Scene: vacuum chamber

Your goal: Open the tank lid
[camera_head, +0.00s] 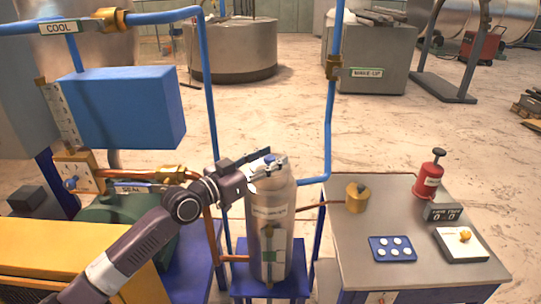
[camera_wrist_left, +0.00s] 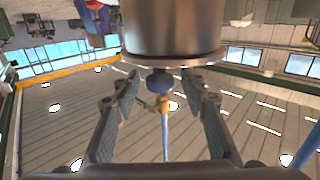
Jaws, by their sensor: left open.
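The tank (camera_head: 270,230) is a grey metal cylinder standing upright on a blue stand in the head view. Its top, where the lid sits, is partly hidden by my left gripper (camera_head: 262,162), which reaches in from the left at the height of the top. A small blue knob (camera_head: 270,158) shows there between the fingers. In the left wrist view my left gripper (camera_wrist_left: 160,88) is open, its two fingers on either side of the blue knob (camera_wrist_left: 160,82), just below a metal cylinder body (camera_wrist_left: 172,28). I cannot tell whether the fingers touch the knob. My right gripper is not in view.
Blue pipes (camera_head: 329,130) rise close behind and right of the tank. A grey table (camera_head: 360,250) at right holds a brass part (camera_head: 357,198), a red bottle (camera_head: 428,182), a blue button panel (camera_head: 392,249) and a white box (camera_head: 462,245). Open floor lies behind.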

